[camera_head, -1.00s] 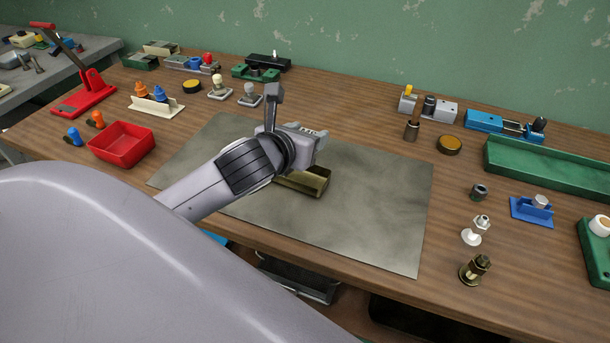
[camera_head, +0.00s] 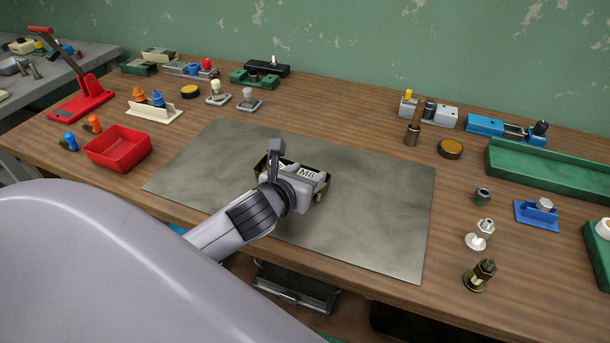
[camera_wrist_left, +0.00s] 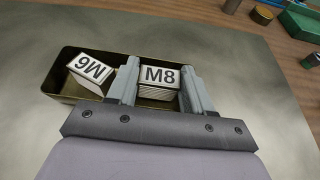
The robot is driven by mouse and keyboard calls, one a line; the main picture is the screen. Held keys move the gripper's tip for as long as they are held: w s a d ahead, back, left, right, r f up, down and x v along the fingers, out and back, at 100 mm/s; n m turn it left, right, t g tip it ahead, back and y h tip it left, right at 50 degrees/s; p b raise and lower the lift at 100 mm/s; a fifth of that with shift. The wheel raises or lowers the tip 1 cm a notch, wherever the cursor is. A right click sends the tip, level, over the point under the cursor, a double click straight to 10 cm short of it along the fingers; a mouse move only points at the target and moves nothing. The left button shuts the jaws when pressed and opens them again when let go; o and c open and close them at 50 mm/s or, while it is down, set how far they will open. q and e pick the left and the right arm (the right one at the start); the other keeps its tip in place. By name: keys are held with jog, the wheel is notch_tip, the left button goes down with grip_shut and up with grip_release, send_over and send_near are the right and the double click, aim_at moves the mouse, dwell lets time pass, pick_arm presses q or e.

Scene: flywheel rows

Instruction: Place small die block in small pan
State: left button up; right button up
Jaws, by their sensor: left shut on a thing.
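The small pan (camera_wrist_left: 58,78) is a shallow olive-brass tray on the grey mat. It also shows in the head view (camera_head: 260,165), largely hidden behind my gripper. My left gripper (camera_head: 310,176) is low at the pan and shut on a pale die block marked M8 (camera_wrist_left: 160,76). In the wrist view the fingers stand either side of this block, over the right part of the pan. Whether the block touches the pan floor I cannot tell. My right gripper is not in view.
The grey mat (camera_head: 380,220) is clear around the pan. A red bin (camera_head: 118,148) stands to the left. A green tray (camera_head: 550,170) and several small fittings stand to the right. More tools line the back of the wooden bench.

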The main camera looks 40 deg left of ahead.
pick_arm(q)
jog(key=o, duration=1.3)
jog(key=shift+f, duration=0.1)
jog(key=shift+c, duration=0.2)
jog(key=shift+s+r, duration=0.1)
jog(key=shift+r, duration=0.1)
jog(key=v, duration=1.2)
